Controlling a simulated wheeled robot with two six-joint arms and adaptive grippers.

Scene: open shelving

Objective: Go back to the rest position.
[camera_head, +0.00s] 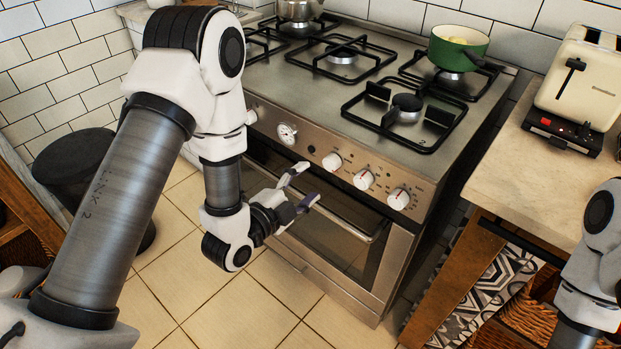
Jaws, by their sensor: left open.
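My left arm comes in from the left and reaches down in front of the stove (340,165). My left gripper (307,184) is open and empty. Its fingers point right, in front of the oven door near the oven handle (365,240); I cannot tell whether it touches the front. Part of my right arm shows at the right edge, beside the counter. My right gripper is out of the picture.
A green pot (457,50) stands on a back burner and a metal pot (299,8) at the far left. A cream toaster (580,80) stands on the right counter (515,165). A dark bin (75,165) is at left. Tiled floor (235,310) is clear in front.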

